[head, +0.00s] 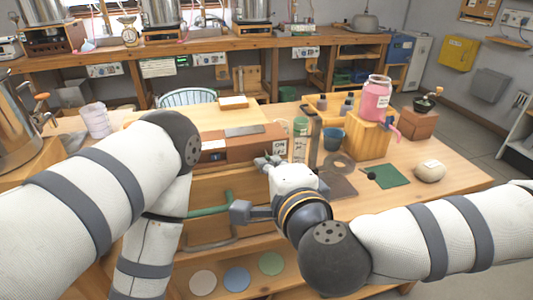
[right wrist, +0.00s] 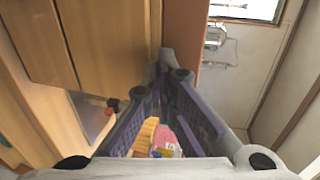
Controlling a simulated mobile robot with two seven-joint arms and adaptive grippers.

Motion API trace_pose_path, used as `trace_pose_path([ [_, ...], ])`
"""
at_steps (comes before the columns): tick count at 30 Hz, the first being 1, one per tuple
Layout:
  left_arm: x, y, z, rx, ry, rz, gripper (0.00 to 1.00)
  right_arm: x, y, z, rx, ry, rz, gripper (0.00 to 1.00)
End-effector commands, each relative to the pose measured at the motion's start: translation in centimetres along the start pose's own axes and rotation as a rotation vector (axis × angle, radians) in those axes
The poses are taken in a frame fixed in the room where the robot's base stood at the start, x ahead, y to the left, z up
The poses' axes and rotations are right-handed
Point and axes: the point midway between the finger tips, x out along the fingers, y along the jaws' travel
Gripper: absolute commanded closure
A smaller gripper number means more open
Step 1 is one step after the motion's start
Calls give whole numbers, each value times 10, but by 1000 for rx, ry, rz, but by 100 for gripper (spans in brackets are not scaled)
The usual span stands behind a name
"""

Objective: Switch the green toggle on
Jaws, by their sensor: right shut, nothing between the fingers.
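I cannot make out a green toggle in either view; the box's front near the card is partly behind my right gripper.
A green bar (head: 210,205) shows below the bench top. A big metal pot (head: 15,130) is at left.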

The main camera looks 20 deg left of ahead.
Motion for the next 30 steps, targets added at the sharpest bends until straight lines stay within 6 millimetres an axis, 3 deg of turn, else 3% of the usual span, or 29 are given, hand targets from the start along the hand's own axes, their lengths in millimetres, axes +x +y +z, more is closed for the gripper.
trace_pose_path([
  [30, -7, 0, -6, 0, 26, 1, 100, -6, -30, -1, -4, 5, -23, 100],
])
